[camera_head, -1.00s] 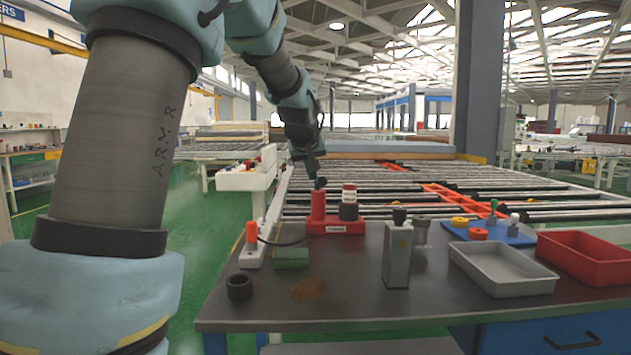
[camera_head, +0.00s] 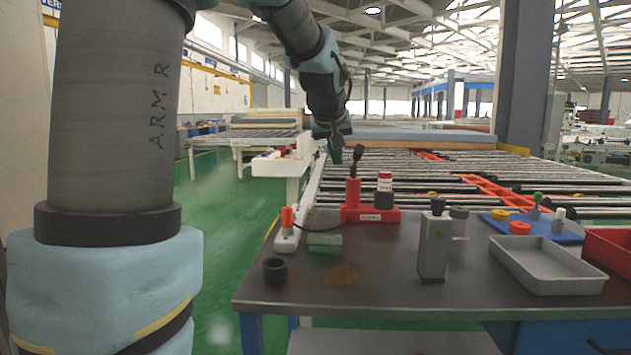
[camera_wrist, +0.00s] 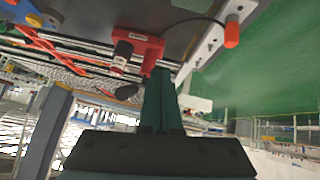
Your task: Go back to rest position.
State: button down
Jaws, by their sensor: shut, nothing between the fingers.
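My gripper (camera_head: 336,158) hangs from my arm at the upper middle of the head view, above and to the left of the red stand on the dark table. In the wrist view its two teal fingers (camera_wrist: 161,78) are together with nothing between them. The stand also shows beyond the fingertips in the wrist view (camera_wrist: 148,50); contact cannot be seen.
A roller conveyor (camera_head: 430,165) lies behind. Green floor (camera_head: 215,240) is open at left.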

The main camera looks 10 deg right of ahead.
jog(key=s+a+f+g+y+p, duration=0.1)
jog(key=s+a+f+g+p, duration=0.2)
jog(key=s+a+f, duration=0.4)
jog(key=s+a+f+g+y+p, duration=0.1)
jog(key=s+a+f+g+p, duration=0.2)
jog(key=s+a, duration=0.9)
notch_tip(320, 180, down, 4)
jog(key=s+p, duration=0.2)
jog(key=p, duration=0.1)
jog(key=shift+s+a+y, duration=0.15)
jog(key=shift+a+y, duration=0.25)
jog(key=shift+r, duration=0.1)
